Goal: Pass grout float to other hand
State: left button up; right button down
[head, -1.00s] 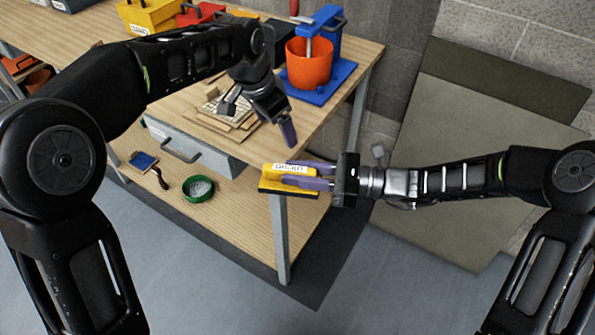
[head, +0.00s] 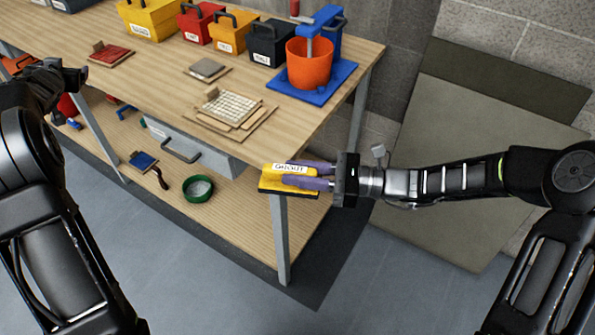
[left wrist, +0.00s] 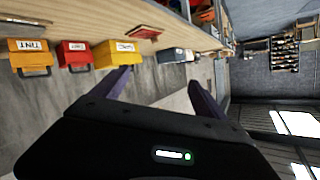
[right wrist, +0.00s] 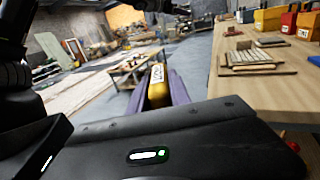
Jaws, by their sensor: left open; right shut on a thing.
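The grout float (head: 277,179) has a yellow labelled top and a dark base plate. My right gripper (head: 296,177) is shut on it and holds it in the air before the workbench's near right corner. The float also shows between the purple fingers in the right wrist view (right wrist: 157,90). My left arm is drawn back to the left edge of the head view, and its fingers do not show clearly there. In the left wrist view my left gripper (left wrist: 160,85) is open, its purple fingers wide apart with nothing between them, far from the float.
The workbench (head: 150,80) holds yellow, red and dark boxes, an orange bucket (head: 310,62) on a blue stand, and a mosaic panel (head: 230,107). A green bowl (head: 198,188) sits on the lower shelf (head: 225,222). Panels lean on the wall at right.

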pick_arm(q)
jog(key=s+d+f+g+h, duration=0.2)
jog(key=s+d+f+h, duration=0.1)
jog(key=d+f, duration=1.25)
jog(key=s+d+f+g+h, duration=0.25)
jog(key=d+f, duration=0.95)
jog(key=f, duration=0.6)
jog(key=s+d+f+g+h, duration=0.2)
jog(key=s+d+f, duration=0.3)
jog(key=s+d, duration=0.3)
jog(key=s+d+f+g+h, duration=0.1)
jog(key=s+d+f+h, duration=0.1)
jog(key=s+d+f, duration=0.45)
jog(key=s+d+g+h, duration=0.1)
jog(key=s+d+g, duration=0.1)
jog(key=s+d, duration=0.5)
jog(key=s+d+g, duration=0.2)
jog(key=s+d, duration=0.5)
jog(key=s, duration=0.5)
jog(key=shift+s+f+h, duration=0.3)
jog(key=shift+h, duration=0.05)
